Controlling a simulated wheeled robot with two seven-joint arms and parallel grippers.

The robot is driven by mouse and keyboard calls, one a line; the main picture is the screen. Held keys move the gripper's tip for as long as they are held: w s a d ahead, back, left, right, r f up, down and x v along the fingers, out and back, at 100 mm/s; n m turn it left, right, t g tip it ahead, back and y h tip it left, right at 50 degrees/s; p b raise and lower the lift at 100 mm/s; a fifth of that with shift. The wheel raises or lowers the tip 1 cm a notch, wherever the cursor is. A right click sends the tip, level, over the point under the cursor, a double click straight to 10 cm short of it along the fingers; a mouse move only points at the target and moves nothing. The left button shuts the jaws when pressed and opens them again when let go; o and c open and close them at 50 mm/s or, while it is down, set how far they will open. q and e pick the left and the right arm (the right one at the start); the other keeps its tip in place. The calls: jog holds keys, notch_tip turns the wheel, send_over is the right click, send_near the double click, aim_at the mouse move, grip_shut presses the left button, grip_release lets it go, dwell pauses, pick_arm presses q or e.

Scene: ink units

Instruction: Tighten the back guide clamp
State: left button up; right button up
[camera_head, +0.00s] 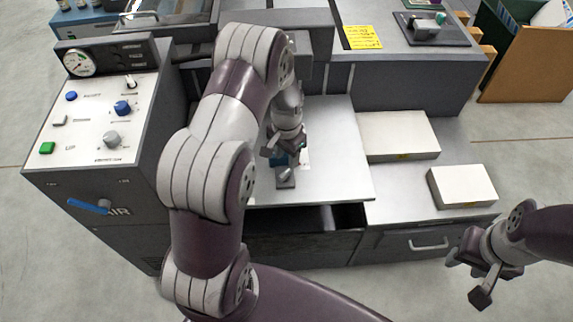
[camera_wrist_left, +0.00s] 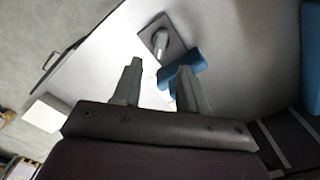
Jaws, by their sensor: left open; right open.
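A grey clamp with a lever-like knob on a square plate (camera_head: 286,178) sits on the light metal table, just in front of my left gripper (camera_head: 283,148). It also shows in the left wrist view (camera_wrist_left: 160,42), beyond the fingertips and apart from them. I cannot tell whether it is the back or another guide clamp. A blue guide piece (camera_wrist_left: 183,68) lies beside it, partly hidden by a finger. My left gripper is open and empty above the table, its fingers apart in the wrist view (camera_wrist_left: 160,72). My right gripper (camera_head: 466,279) is open and empty, off the right front.
A control box (camera_head: 100,125) with gauge and knobs stands left. Two white paper stacks (camera_head: 398,135) (camera_head: 462,186) lie on the right. A dark open drawer (camera_head: 310,218) is below the table's front edge. My left arm covers part of the table.

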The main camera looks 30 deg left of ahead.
aim_at(287, 171)
pick_arm(q)
notch_tip(287, 171, up, 6)
jog(key=shift+r, duration=0.15)
dwell(0.4)
jog(key=s+d+r+n+p, duration=0.1)
jog(key=s+d+r+p, duration=0.2)
jog(key=s+r, duration=0.4)
jog(key=s+d+r+n+t+p, duration=0.1)
jog(key=s+d+r+p, duration=0.3)
jog(key=s+r, duration=0.4)
jog(key=shift+d+r+n+p, duration=0.15)
jog(key=shift+d+n+p, duration=0.15)
jog(key=shift+d, duration=0.4)
